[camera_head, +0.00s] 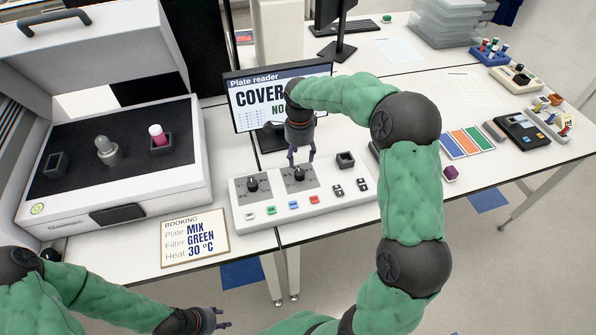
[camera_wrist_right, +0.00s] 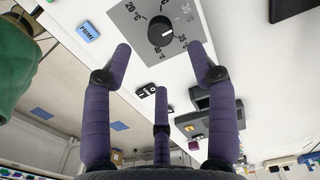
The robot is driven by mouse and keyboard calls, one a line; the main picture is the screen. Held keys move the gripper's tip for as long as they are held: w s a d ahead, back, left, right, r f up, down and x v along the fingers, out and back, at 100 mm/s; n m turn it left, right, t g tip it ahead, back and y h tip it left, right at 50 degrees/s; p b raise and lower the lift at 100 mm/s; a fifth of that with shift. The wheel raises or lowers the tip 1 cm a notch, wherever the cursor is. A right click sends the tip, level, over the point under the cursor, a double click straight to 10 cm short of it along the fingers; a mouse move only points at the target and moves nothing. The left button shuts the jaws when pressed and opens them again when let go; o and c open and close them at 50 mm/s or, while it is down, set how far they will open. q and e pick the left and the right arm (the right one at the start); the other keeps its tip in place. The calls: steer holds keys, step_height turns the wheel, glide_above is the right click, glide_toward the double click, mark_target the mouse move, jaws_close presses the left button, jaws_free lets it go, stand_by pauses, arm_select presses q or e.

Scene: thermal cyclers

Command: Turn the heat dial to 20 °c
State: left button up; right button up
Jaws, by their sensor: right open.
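The heat dial (camera_head: 299,174) is a black knob on a grey plate, on the right of two dials on the white control panel (camera_head: 330,203). In the right wrist view the heat dial (camera_wrist_right: 161,31) has °C numbers around it and a small white pointer; the exact setting is hard to read. My right gripper (camera_head: 301,156) points down just above this dial. In the wrist view its purple fingers (camera_wrist_right: 160,52) are spread, with the dial beyond their tips and nothing held. My left gripper (camera_head: 222,318) is low at the bottom edge, away from the panel.
The other dial (camera_head: 252,185) is close on the left, with coloured buttons (camera_head: 293,205) in front and small switches to the right. A plate reader screen (camera_head: 275,100) stands behind. A booking card (camera_head: 195,238) reading MIX, GREEN, 30 °C lies left. An open white instrument (camera_head: 115,198) is further left.

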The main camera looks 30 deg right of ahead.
mark_target(299, 172)
step_height(299, 172, down, 9)
steer(key=shift+r+b, duration=0.2)
steer(key=shift+b, duration=0.15)
steer(key=shift+c, duration=0.3)
steer(key=c, duration=1.1)
